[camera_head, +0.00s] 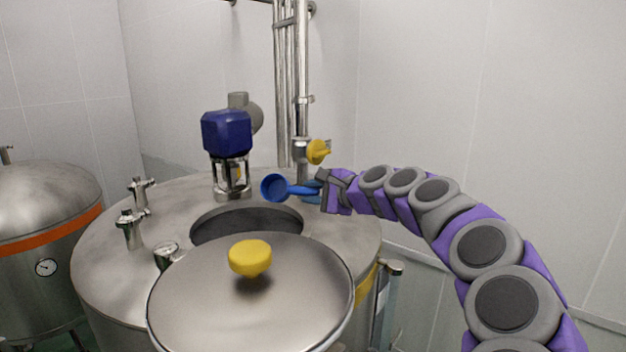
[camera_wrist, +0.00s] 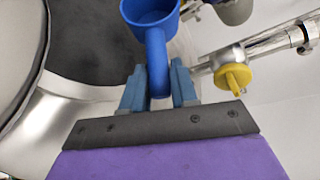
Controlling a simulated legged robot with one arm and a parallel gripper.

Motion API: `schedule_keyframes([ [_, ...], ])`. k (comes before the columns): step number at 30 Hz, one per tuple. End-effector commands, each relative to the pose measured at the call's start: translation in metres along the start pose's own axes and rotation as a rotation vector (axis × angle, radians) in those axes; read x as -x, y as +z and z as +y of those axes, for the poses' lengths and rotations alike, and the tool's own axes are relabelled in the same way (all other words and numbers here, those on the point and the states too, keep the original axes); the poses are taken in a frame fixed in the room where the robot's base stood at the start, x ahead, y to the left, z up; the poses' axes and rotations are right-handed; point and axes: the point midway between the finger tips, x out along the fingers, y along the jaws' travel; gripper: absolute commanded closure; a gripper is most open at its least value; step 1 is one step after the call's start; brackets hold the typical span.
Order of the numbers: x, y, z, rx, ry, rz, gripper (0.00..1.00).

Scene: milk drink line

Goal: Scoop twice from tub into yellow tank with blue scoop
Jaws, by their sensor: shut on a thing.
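My gripper (camera_head: 322,189) is shut on the handle of the blue scoop (camera_head: 275,187). The scoop's cup faces sideways toward the camera in the head view, above the back right rim of the tank opening (camera_head: 245,222). In the wrist view the scoop (camera_wrist: 150,12) extends up from between my gripper's fingers (camera_wrist: 159,85), its cup beside the dark opening. No tub is in view.
A blue motor (camera_head: 227,132) stands behind the opening. Steel pipes with a yellow valve handle (camera_head: 318,151) rise close behind my gripper. Small valves (camera_head: 130,228) and a gauge sit at the tank's left. An orange-banded tank (camera_head: 45,225) stands farther left.

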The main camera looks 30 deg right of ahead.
Motion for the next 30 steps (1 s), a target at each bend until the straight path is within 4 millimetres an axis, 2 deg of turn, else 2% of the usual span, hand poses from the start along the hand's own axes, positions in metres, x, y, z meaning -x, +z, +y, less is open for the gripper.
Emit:
schedule_keyframes([
  [1, 0.002, 0.002, -0.005, -0.016, 0.012, 0.002, 1.00],
  [14, 0.003, 0.004, -0.006, -0.149, 0.103, -0.001, 1.00],
  [20, 0.001, 0.000, -0.006, -0.281, 0.192, 0.004, 1.00],
  [30, 0.005, 0.005, -0.018, -0.468, 0.318, 0.002, 1.00],
])
